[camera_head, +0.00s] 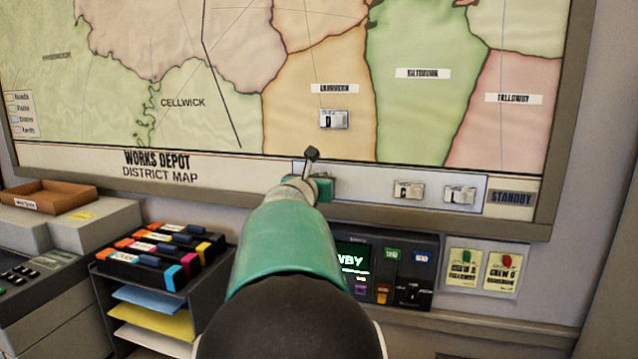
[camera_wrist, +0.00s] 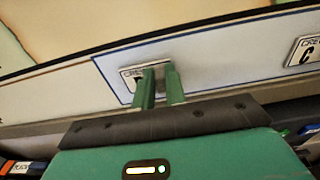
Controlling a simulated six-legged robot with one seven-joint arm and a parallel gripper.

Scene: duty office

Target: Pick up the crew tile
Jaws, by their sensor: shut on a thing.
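My gripper (camera_wrist: 160,84) has its two green fingers closed on a white crew tile (camera_wrist: 131,74) at the left end of the standby strip (camera_wrist: 225,62). The tile's left part shows beside the fingers; its letter is mostly hidden. I cannot tell whether the tile still touches the board. In the head view my arm reaches to the strip's left end, and the held tile is hidden there. Two other crew tiles (camera_head: 408,190) (camera_head: 459,194) sit farther right on the strip. Another tile (camera_head: 334,120) is on the orange district of the map.
The framed district map (camera_head: 190,150) fills the wall. Below it are a console (camera_head: 420,248), two cards with a green and a red tag (camera_head: 482,271), a rack of binders (camera_head: 155,250) and a wooden tray (camera_head: 48,197). The strip between the tiles is clear.

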